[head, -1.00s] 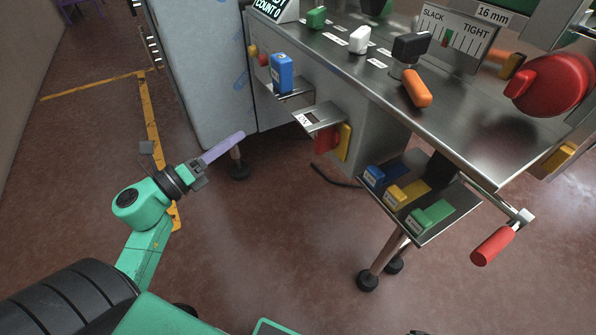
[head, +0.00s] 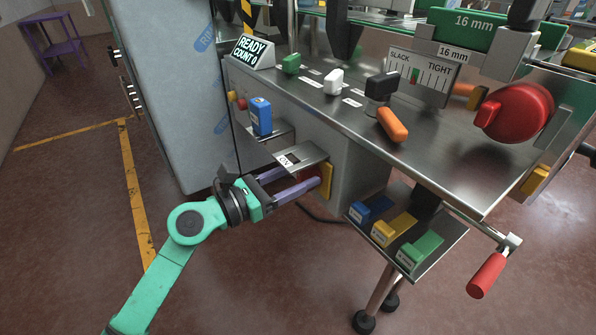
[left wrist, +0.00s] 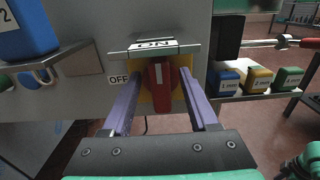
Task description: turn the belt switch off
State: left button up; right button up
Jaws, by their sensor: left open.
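The belt switch (left wrist: 159,88) is a red handle on a yellow plate, under a small metal hood (left wrist: 154,46) marked ON, with an OFF label (left wrist: 118,79) to its left in the left wrist view. The handle stands upright, towards ON. My left gripper (left wrist: 161,92) is open, its two purple fingers on either side of the handle; I cannot tell whether they touch it. In the head view my left gripper (head: 300,183) reaches under the hood and hides the red handle; part of the yellow plate (head: 326,180) shows.
A blue block (head: 261,117) sits on a bracket above and left of the hood. A tray (head: 445,238) with blue, yellow and green blocks stands to the right. A red crank handle (head: 487,275) hangs beyond it.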

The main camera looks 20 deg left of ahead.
pick_arm(q)
grip_shut()
